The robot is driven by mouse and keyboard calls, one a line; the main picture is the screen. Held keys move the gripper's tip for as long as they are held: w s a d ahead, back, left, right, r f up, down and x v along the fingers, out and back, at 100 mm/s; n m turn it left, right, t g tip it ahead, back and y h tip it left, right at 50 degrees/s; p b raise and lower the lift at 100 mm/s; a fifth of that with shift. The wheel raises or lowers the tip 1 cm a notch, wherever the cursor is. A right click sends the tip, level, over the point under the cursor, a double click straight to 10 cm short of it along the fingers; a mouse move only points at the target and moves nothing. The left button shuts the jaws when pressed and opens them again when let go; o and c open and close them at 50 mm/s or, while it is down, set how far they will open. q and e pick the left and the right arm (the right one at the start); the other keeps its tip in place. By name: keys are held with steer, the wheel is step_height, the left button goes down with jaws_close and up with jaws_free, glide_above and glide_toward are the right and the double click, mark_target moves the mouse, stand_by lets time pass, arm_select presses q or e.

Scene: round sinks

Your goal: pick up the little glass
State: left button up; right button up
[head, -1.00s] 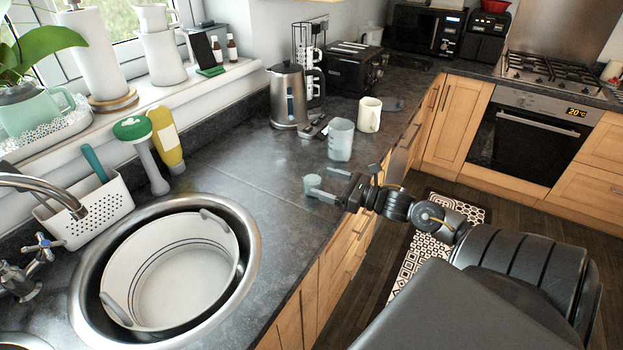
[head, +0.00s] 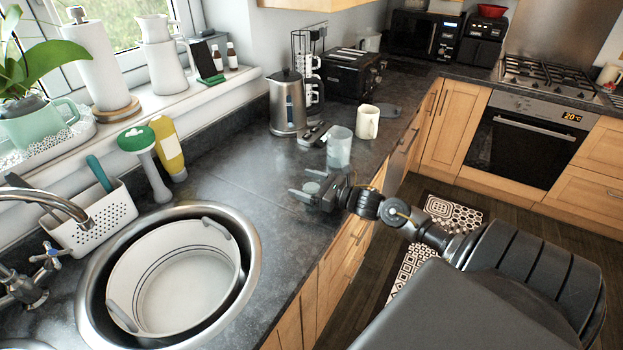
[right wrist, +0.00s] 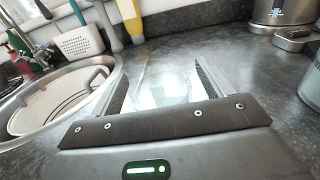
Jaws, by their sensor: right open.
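The little glass (head: 312,188) is small and see-through. It stands on the dark worktop near the front edge, right of the sink in the head view. My right gripper (head: 303,184) is low over the worktop and open, with its fingers on either side of the glass. In the right wrist view the clear glass (right wrist: 170,85) shows between the two fingers, its lower part hidden by the gripper body. I cannot tell whether a finger touches it. My left gripper is in neither view.
A kettle (head: 288,104) and toaster (head: 355,72) are further back. The round sink (head: 252,262) holds a white tub (head: 150,312). Worktop between sink and gripper is clear.

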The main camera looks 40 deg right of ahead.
steer(key=c, duration=1.2)
steer(key=shift+r, duration=0.15)
steer(key=shift+c, duration=0.2)
steer(key=shift+r+b, duration=0.95)
steer(key=shift+r, duration=0.45)
steer(key=s+a+r+b, duration=0.2)
steer(key=s+r, duration=0.7)
steer(key=s, duration=0.4)
steer(key=shift+s+a+r+b, duration=0.3)
steer(key=shift+r+b, duration=0.05)
steer(key=shift+r, duration=0.05)
steer(key=shift+s, duration=0.1)
